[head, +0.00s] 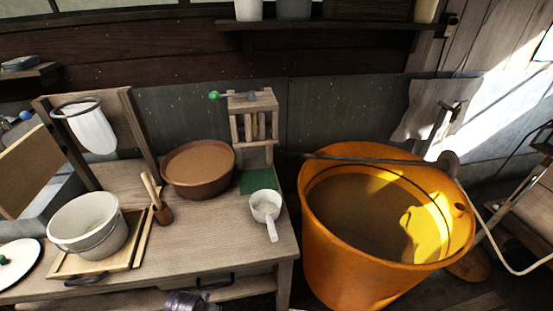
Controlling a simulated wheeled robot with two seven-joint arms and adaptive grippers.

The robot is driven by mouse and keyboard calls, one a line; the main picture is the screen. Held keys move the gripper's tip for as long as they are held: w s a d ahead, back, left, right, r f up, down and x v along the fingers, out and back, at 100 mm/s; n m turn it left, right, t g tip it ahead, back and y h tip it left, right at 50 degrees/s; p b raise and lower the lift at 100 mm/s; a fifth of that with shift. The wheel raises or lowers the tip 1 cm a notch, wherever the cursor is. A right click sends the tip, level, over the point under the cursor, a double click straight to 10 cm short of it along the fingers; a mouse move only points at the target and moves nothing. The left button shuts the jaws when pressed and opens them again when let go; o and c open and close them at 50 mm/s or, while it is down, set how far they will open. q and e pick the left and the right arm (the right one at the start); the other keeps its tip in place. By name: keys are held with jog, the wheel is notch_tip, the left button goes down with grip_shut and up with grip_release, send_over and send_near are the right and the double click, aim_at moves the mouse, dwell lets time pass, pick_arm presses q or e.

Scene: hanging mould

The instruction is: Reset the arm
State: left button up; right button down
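The task names no object, and neither of my arms can be made out clearly in the head view. I see no left gripper and no right gripper. A small dark, shiny shape (186,301) is cut off by the bottom edge below the table front; I cannot tell what it is.
A wooden table (225,238) holds a white pot (88,225), a brown bowl (198,170), a white ladle (267,212) and a wooden rack (254,125). A white cloth bag (92,130) hangs at left. A big orange bucket (335,245) stands right of the table.

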pick_arm(q)
jog(key=s+a+f+g, duration=0.1)
jog(key=s+f, duration=0.3)
jog(key=f, duration=0.8)
jog(key=s+a+f, duration=0.1)
jog(key=s+f, duration=0.3)
jog(key=f, duration=0.9)
jog(key=s+a+f, duration=0.2)
jog(key=s+f, duration=0.4)
jog(key=s, duration=0.3)
jog(key=s+a+f, duration=0.2)
jog(key=s+f, duration=0.4)
jog(key=s, duration=0.3)
jog(key=shift+a+f+m+g, duration=0.15)
jog(key=shift+f+m+g, duration=0.15)
jog(key=shift+g, duration=0.1)
jog(key=shift+r, duration=0.1)
